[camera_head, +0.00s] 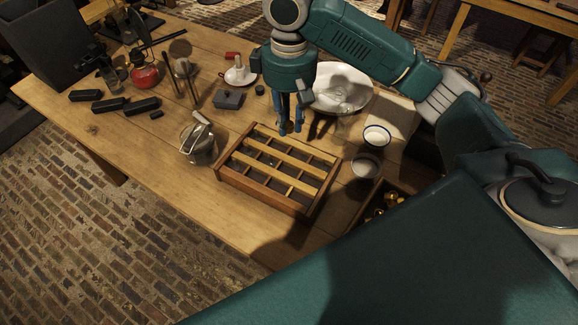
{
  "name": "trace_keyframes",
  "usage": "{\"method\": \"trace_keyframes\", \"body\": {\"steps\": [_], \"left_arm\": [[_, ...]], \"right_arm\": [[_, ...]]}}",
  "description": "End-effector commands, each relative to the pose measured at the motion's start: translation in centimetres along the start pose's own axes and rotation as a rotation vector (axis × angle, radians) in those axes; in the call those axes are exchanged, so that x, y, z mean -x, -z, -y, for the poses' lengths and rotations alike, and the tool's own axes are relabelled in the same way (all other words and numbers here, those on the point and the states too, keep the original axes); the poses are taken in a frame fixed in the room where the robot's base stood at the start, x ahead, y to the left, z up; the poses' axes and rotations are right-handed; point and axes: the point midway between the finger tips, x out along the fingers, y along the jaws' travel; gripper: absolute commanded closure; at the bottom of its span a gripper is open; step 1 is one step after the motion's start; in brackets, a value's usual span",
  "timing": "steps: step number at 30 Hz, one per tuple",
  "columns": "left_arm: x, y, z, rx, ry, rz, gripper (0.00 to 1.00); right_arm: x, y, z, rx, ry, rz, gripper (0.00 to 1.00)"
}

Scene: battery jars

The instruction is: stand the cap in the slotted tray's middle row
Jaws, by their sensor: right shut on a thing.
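My left gripper is not in view.
A glass jar with a metal clasp (199,146) stands close to the tray's left side. A white basin (352,82), a rimmed bowl (376,136) and a small cup (365,166) stand to the right. Dark blocks (108,105) and a red burner (144,76) are far left.

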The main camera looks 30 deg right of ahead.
Motion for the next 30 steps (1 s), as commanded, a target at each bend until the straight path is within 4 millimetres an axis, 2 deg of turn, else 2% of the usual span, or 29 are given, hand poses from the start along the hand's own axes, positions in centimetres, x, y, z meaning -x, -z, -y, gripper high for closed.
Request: {"method": "trace_keyframes", "body": {"steps": [1, 6, 12, 20, 25, 30], "left_arm": [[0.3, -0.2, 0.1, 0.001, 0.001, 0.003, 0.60], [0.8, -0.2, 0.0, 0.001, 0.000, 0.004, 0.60], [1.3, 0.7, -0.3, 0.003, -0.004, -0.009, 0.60], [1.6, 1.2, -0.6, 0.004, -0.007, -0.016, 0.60], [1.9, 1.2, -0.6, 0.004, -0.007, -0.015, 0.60], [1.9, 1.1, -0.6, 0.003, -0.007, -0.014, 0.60]], "right_arm": [[-1.5, -0.2, 0.0, -0.001, 0.001, 0.008, 0.96], [-6.1, -0.2, 0.0, -0.002, 0.000, 0.007, 0.96], [-10.7, -0.2, -0.1, -0.002, -0.001, 0.004, 0.96], [-13.3, -0.1, 0.0, -0.001, 0.000, 0.002, 0.96], [-15.9, -0.1, -0.1, -0.003, -0.001, 0.002, 0.96], [-16.9, -0.1, -0.1, -0.001, -0.001, -0.001, 0.96]]}}
